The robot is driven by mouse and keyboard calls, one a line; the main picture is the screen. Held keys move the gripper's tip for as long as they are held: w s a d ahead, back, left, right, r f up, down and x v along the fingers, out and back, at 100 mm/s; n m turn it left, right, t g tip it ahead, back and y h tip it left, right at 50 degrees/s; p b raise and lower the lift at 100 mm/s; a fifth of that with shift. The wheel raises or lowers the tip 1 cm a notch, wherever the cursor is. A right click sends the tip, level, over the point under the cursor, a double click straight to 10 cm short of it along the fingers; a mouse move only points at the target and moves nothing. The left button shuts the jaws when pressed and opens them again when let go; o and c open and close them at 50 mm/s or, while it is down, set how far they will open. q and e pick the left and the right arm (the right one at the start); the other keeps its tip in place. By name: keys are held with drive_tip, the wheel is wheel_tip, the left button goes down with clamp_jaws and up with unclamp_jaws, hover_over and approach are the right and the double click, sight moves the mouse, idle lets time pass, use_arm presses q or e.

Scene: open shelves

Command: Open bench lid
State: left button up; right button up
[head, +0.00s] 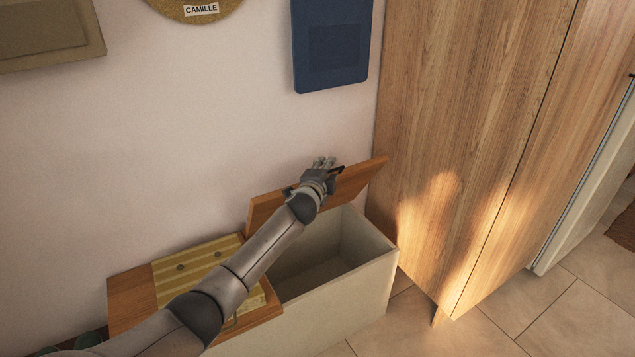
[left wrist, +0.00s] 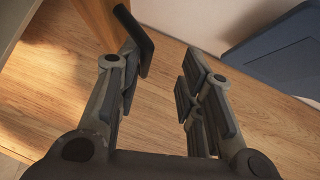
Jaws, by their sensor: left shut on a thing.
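The bench (head: 330,310) is a pale box against the wall with wooden lids. Its right lid (head: 358,182) is raised, tilted up and back toward the wall, and the empty-looking compartment under it shows. My left arm reaches across the bench from the lower left. My left gripper (head: 326,165) is at the upper edge of the raised lid and shut on it; the hand hides part of the lid. In the left wrist view the fingers (left wrist: 160,80) stand apart in front of wood, and the exact contact is unclear. My right gripper is not in view.
A striped yellow cushion (head: 195,265) lies on the bench's closed left lid (head: 130,298). A tall wooden cabinet (head: 470,120) stands close to the bench's right end. A blue panel (head: 331,45) hangs on the wall above. Tiled floor (head: 490,320) lies clear in front.

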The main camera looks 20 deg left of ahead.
use_arm(q)
drive_tip(key=s+r, duration=0.2)
drive_tip(key=s, duration=0.7)
drive_tip(key=shift+d, duration=0.1)
